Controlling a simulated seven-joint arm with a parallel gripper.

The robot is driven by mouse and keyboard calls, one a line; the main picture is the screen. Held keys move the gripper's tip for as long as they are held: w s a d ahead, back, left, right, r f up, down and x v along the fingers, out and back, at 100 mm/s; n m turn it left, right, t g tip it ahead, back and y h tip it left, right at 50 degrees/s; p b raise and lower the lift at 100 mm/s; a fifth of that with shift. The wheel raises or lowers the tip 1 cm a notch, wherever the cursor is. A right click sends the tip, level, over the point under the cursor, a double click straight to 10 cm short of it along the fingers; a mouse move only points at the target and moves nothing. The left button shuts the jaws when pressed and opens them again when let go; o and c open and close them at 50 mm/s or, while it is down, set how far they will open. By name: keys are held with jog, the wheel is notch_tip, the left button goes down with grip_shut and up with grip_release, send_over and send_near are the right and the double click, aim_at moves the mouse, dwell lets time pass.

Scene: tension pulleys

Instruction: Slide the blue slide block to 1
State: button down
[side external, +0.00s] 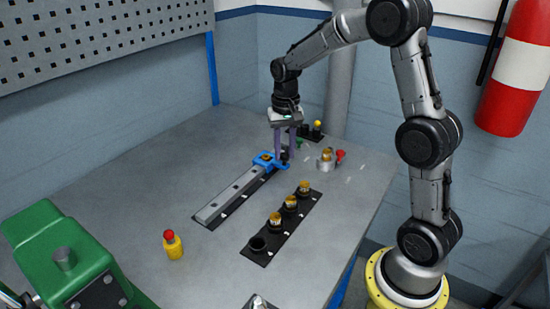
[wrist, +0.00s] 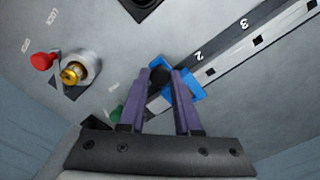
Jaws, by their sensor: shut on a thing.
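The blue slide block (side external: 266,158) sits at the far end of a grey rail (side external: 228,198) on the table. In the wrist view the blue slide block (wrist: 188,84) lies at the rail's end, just beyond the printed mark 2 (wrist: 199,55); the mark 3 (wrist: 244,24) is farther up the rail. My gripper (side external: 285,157) points down at the block's end. In the wrist view its purple fingers (wrist: 160,80) are shut on the block's black knob (wrist: 160,76). The mark 1 is not visible, and the fingers hide part of the block.
A black strip with several round pulley seats (side external: 290,203) runs beside the rail. A metal fixture with a red knob (side external: 327,158) stands right of my gripper. A yellow-and-red button (side external: 172,245) and a green machine (side external: 65,255) are at the front left. The table's left side is clear.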

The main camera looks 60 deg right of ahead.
jog(key=shift+d, duration=1.6)
jog(key=c, duration=0.6)
grip_release()
jog(key=shift+r, duration=0.15)
notch_tip(320, 180, up, 14)
jog(key=shift+f, duration=0.2)
